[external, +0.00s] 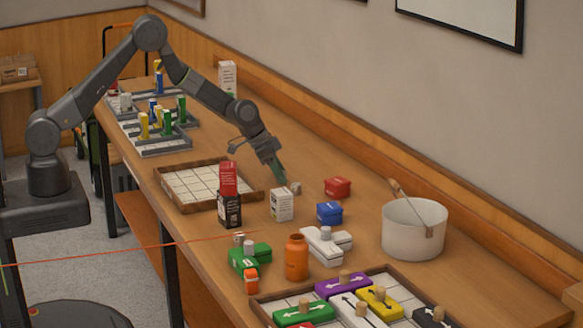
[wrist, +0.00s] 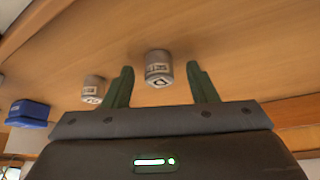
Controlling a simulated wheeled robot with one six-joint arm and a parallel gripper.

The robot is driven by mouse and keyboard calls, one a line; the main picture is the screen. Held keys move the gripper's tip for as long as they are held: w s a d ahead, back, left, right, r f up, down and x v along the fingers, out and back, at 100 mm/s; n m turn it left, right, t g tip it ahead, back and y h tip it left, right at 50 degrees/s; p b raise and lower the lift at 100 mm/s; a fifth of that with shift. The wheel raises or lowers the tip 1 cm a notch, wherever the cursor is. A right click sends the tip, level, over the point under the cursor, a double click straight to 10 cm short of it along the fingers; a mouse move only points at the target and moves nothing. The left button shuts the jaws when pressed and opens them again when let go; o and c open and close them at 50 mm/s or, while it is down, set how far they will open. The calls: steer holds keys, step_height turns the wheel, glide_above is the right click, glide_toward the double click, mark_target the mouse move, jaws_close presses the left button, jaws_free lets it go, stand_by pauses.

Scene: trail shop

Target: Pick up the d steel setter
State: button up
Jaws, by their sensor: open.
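The d steel setter (wrist: 158,68) is a small grey steel cylinder with a pale label and a dark letter D on its end. In the wrist view it lies in the gap between the two green fingers of my gripper (wrist: 160,85), apart from both. A second, similar steel cylinder (wrist: 93,89) stands just outside the left finger. In the external view my gripper (external: 277,174) is low over the table, open and empty. One small steel cylinder (external: 295,187) shows just right of its fingertips; I cannot tell which of the two it is.
A blue box (wrist: 29,112) lies left in the wrist view. In the external view a red box (external: 337,187), a white carton (external: 282,205) and a white bucket (external: 413,232) stand nearby. A wooden-rimmed tray (external: 180,205) lies left of my gripper.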

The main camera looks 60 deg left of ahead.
steer(key=c, duration=1.1)
steer(key=shift+r, duration=0.2)
